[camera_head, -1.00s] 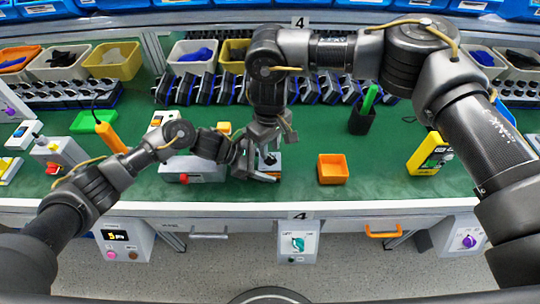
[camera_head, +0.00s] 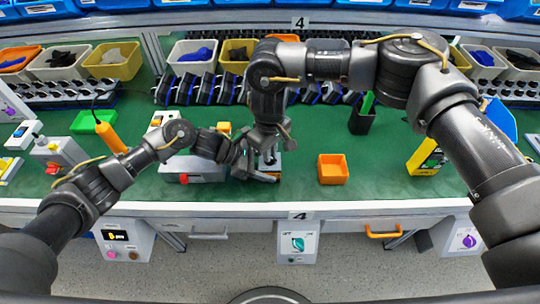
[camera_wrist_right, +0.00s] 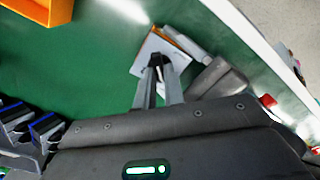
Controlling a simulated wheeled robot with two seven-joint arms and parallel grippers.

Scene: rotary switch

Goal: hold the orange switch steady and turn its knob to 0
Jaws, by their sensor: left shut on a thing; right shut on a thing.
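The orange switch (camera_wrist_right: 178,38) shows in the right wrist view with a light grey top face and an orange edge. Its dark knob (camera_wrist_right: 157,59) is mostly hidden between the fingers of my right gripper (camera_wrist_right: 158,70), which is shut on it from above. My left gripper (camera_wrist_right: 205,72) is shut on the switch body from the side. In the head view, my left gripper (camera_head: 262,172) and right gripper (camera_head: 268,148) meet over the switch near the table's front, and they cover most of it. The knob's setting cannot be read.
An orange open box (camera_head: 333,169) stands to the right on the green table. A grey box with a red button (camera_head: 184,178) is left of the switch. A black holder (camera_head: 361,122) and a yellow device (camera_head: 425,158) are further right. Racks of dark parts line the back.

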